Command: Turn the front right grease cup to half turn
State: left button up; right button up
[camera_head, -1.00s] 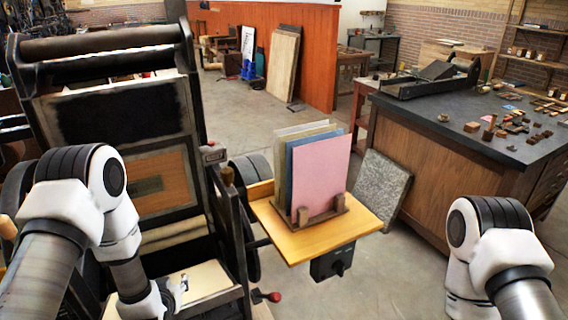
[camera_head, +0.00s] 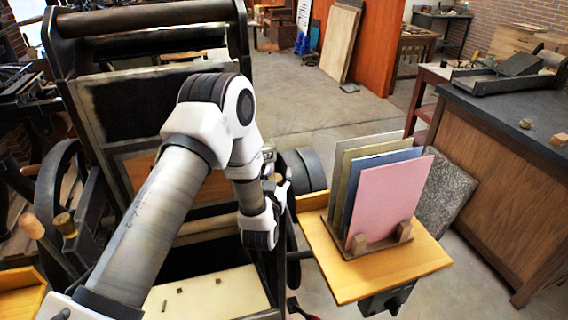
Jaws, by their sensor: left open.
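The hand press (camera_head: 215,283) stands at the left, with its dark frame and pale bed in view. My left arm reaches across its front to its right side. My left gripper (camera_head: 281,190) is small and partly hidden by its own wrist; it is open beside the top of the press's right side frame. A small brownish knob, perhaps the front right grease cup (camera_head: 276,178), shows right by the fingers. I cannot tell whether they touch it, nor its turn. A similar brass-coloured cup (camera_head: 65,225) stands on the left side frame. My right gripper is out of view.
A wooden side shelf (camera_head: 350,285) with coloured boards (camera_head: 389,200) in a rack juts out just right of my left gripper. A dark-topped cabinet (camera_head: 505,185) stands at the right. Wheels and a wooden handle (camera_head: 31,226) lie at the press's left.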

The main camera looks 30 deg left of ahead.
pick_arm(q)
jog(key=shift+w, duration=0.1)
jog(key=shift+s+d+r, duration=0.2)
jog(key=shift+s+r, duration=0.3)
jog(key=shift+s, duration=0.1)
jog(key=shift+s+d+r, duration=0.1)
jog(key=shift+s, duration=0.05)
jog(key=c, duration=0.8)
jog(key=shift+w+f, duration=0.2)
jog(key=shift+f, duration=0.05)
grip_shut()
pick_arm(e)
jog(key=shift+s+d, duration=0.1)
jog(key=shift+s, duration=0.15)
pick_arm(q)
jog(key=shift+f+m+h, duration=0.15)
jog(key=shift+m+h, duration=0.15)
jog(key=shift+h, duration=0.1)
